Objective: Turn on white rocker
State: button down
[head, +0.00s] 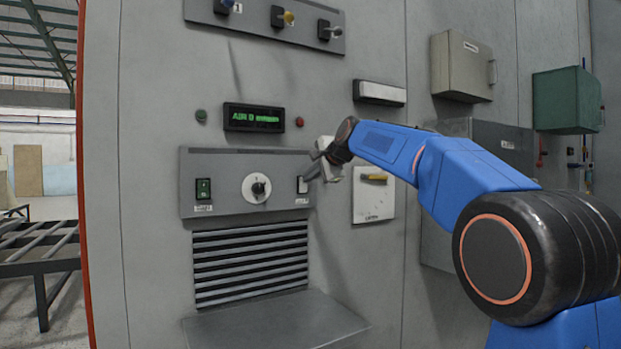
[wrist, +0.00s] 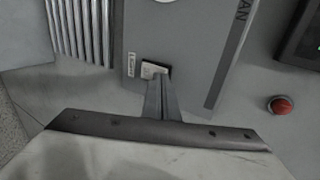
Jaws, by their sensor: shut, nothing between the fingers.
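The white rocker (head: 301,187) sits at the right end of the grey control panel (head: 225,165), partly hidden by my gripper in the head view. In the wrist view the white rocker (wrist: 153,70) shows in a dark frame, with a small label beside it. My gripper (head: 309,174) is shut and empty, its tips right at the rocker. In the wrist view the shut fingers (wrist: 158,84) overlap the rocker's lower edge. I cannot tell whether they touch it, nor which way the rocker is tipped.
A green rocker (head: 203,188) and a round white dial (head: 256,188) share the panel. A display (head: 252,118) and a red button (head: 299,122) are above. A white switch plate (head: 373,204) is close to the right. A louvred vent (head: 250,262) and a grey ledge (head: 275,322) lie below.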

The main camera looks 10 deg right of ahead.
jog(key=shift+w+a+r+g, duration=0.1)
jog(key=shift+w+g, duration=0.25)
jog(key=shift+g, duration=0.05)
jog(key=shift+r, duration=0.1)
jog(key=shift+r, duration=0.75)
